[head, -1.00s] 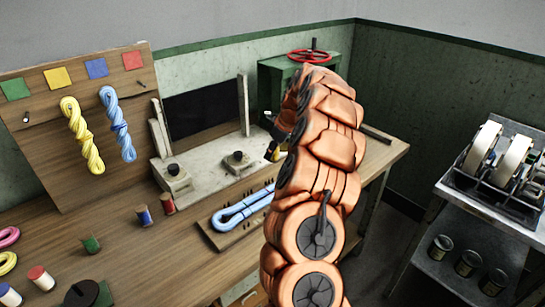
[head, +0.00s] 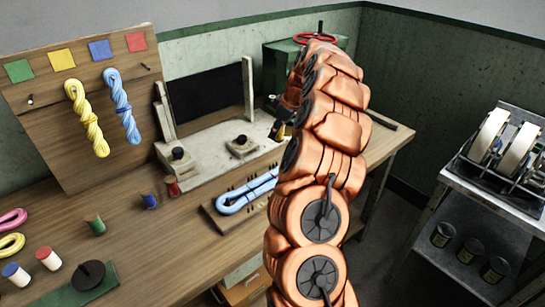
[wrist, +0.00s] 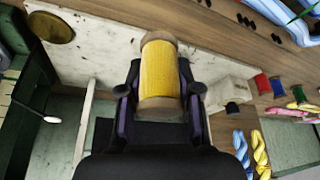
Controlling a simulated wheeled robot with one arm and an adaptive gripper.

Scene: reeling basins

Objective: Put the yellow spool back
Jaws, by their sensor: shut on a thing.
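My gripper (wrist: 161,92) is shut on the yellow spool (wrist: 160,68), with one dark finger on each side of it in the wrist view. The spool has yellow thread and brown ends. In the head view the gripper (head: 284,122) is mostly hidden behind my orange arm, and only a small part of the spool (head: 278,131) shows, near the right end of the white fixture (head: 205,160). On the bench stand a red spool (head: 172,189), a blue spool (head: 149,201) and a green spool (head: 95,226), in a slanting row.
A pegged board with a blue skein (head: 243,199) lies before the fixture. Yellow (head: 87,120) and blue (head: 122,107) skeins hang on the wooden panel. White spools (head: 48,258) and a black disc (head: 88,275) stand front left. A green box with a red handwheel (head: 315,39) is behind my arm.

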